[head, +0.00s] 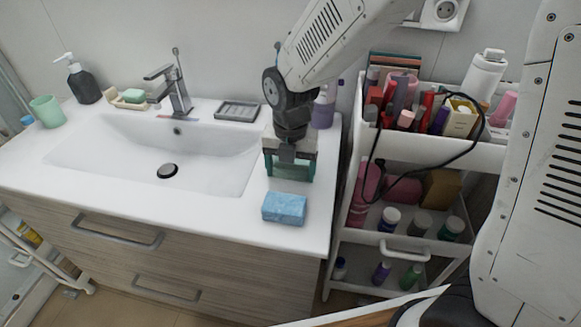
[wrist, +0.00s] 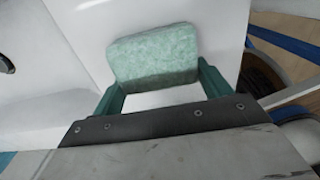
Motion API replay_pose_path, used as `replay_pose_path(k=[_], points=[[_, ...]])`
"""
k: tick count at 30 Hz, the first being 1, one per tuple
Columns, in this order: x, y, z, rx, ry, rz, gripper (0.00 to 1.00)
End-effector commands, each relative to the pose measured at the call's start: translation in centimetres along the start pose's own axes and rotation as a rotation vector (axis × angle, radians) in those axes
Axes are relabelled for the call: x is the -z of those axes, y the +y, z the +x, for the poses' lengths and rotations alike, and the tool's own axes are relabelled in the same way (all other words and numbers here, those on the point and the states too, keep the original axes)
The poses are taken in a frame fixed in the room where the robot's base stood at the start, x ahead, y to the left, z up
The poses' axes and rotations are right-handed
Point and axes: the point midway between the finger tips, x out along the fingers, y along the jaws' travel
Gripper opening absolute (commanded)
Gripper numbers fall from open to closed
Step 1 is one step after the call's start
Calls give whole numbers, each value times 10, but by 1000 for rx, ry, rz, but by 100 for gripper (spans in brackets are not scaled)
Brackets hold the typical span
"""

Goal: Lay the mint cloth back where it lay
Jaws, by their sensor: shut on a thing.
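The mint cloth (wrist: 153,55) is a small pale green folded block in the wrist view, with its near side in shade. My gripper (head: 289,172) is shut on it, with a teal finger at each side; the gripper also shows in the wrist view (wrist: 158,82). In the head view the gripper points down over the right part of the white counter (head: 312,190), right of the basin. The cloth is mostly hidden there by the gripper. I cannot tell whether it touches the counter.
A blue block, a sponge or cloth (head: 284,209), lies just in front of the gripper. A purple bottle (head: 323,113) and a dark dish (head: 237,111) stand behind. The basin (head: 130,153) is left. The loaded cart (head: 440,147) with a looping black cable is right.

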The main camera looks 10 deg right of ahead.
Motion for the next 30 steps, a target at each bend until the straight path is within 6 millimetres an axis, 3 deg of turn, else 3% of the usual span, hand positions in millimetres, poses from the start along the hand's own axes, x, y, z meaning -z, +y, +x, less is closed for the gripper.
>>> replay_pose_path(k=[1, 3, 14, 30], points=[[0, 0, 1, 1, 1, 0, 85], [0, 0, 0, 0, 0, 0, 99], [0, 0, -6, -2, -2, 0, 99], [0, 0, -107, -2, -2, 0, 99]])
